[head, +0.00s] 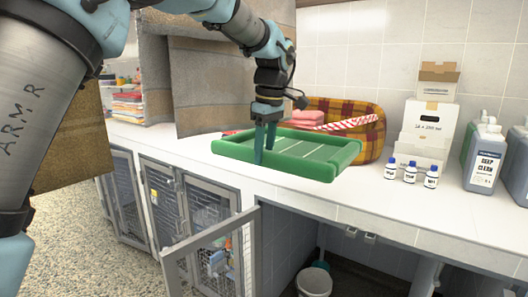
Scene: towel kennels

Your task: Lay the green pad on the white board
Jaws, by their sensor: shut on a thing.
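The green pad (306,152) is a flat rectangle with a thick raised rim and pale lines across its middle. It is over the white worktop, close to its front edge. I cannot tell whether it rests on the top or hangs just above it. My gripper (265,149) points down at the pad's left part, with its teal fingers shut on the rim. I cannot make out a white board apart from the white worktop (390,205); anything under the pad is hidden.
A plaid basket (367,142) with pink towels (301,117) stands behind the pad. Small bottles (410,172), white boxes (423,128) and grey jugs (484,158) stand to the right. An open mesh door (215,250) juts out below. Brown panels (205,85) stand behind my arm.

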